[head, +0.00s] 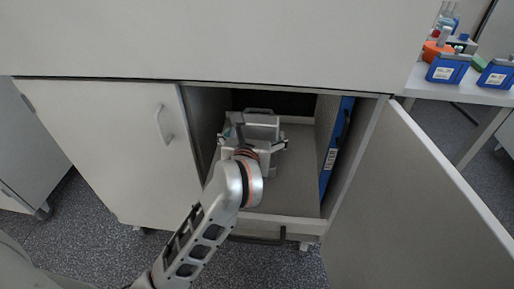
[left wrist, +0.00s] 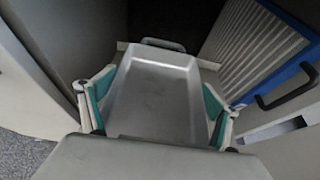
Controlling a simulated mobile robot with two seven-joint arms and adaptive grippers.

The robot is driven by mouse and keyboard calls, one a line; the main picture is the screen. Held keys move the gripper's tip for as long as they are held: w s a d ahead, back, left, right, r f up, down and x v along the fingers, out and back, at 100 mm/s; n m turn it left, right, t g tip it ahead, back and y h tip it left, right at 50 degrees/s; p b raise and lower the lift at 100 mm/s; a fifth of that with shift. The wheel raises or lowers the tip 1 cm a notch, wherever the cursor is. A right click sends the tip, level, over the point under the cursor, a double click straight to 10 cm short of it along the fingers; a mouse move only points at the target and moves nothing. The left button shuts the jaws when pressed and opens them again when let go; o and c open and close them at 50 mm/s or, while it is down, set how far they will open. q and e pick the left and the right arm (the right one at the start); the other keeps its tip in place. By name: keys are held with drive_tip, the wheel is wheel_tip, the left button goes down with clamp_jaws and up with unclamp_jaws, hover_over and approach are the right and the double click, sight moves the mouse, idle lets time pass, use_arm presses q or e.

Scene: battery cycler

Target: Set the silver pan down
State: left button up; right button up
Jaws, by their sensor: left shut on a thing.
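The silver pan (left wrist: 155,100) is a shallow metal tray with a handle at its far end. In the left wrist view it lies between the two teal-padded fingers of my left gripper (left wrist: 155,108), which is shut on it. In the head view the pan (head: 260,119) is inside the open cabinet compartment, and my left gripper (head: 254,142) partly hides it. Whether the pan touches the compartment floor (head: 290,185) cannot be told. My right gripper is not in view.
The right cabinet door (head: 415,200) stands open; the left door (head: 110,140) is closed. A blue-framed panel (head: 335,150) stands upright along the compartment's right side. A front rail (head: 285,226) crosses the opening. Blue boxes (head: 447,68) sit on a table at the right.

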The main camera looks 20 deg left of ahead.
use_arm(q)
wheel_tip(320, 180, down, 5)
drive_tip(key=shift+r+b, duration=0.1)
drive_tip(key=shift+b, duration=0.7)
drive_tip(key=shift+r, duration=0.25)
drive_tip(key=shift+f, duration=0.15)
drive_tip(key=o, duration=1.8)
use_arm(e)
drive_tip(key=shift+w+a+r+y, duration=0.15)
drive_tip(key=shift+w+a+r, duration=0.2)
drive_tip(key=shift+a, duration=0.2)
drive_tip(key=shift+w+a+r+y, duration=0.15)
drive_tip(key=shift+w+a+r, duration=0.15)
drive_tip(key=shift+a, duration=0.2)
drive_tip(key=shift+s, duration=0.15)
